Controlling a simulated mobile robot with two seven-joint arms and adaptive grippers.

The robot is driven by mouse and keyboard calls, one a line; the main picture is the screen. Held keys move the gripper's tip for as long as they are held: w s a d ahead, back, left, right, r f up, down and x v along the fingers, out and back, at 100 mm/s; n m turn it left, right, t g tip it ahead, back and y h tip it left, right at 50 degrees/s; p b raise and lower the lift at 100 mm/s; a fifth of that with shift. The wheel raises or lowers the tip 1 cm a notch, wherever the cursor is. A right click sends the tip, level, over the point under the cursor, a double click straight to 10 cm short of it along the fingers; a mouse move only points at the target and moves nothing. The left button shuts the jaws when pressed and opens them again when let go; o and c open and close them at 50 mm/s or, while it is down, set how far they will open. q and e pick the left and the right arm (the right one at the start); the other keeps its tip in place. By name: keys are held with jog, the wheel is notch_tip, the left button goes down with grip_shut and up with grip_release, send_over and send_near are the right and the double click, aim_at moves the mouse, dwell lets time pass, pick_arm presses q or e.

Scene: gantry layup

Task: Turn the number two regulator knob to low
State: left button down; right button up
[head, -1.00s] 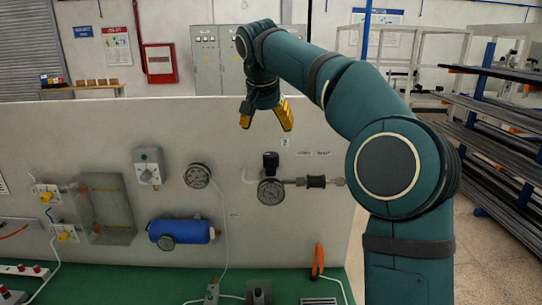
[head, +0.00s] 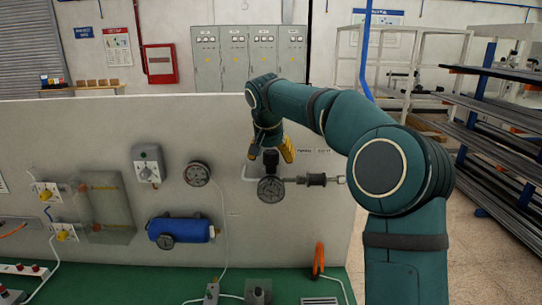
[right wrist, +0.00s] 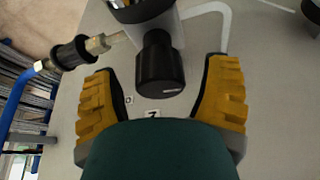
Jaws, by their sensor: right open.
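The regulator knob (right wrist: 160,66) is a black ridged cylinder with a pale mark. In the right wrist view it stands between the two yellow fingers of my right gripper (right wrist: 162,98), which is open with a gap on both sides. A small label with a digit, partly hidden, sits beside it on the panel. In the head view the knob (head: 271,160) tops the regulator above a round gauge (head: 271,189). My right gripper (head: 270,153) comes down over it from above and partly covers it. My left gripper is not in view.
The grey upright panel (head: 120,120) also carries another gauge (head: 197,174), a blue cylinder (head: 180,230), a switch box (head: 148,163) and yellow-handled valves at left. A black fitting (head: 316,179) is right of the regulator. A green bench top (head: 130,285) lies below.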

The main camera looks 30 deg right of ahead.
jog(key=shift+c, duration=0.2)
jog(key=c, duration=1.2)
jog(key=shift+o, duration=0.2)
jog(key=shift+n, duration=0.3)
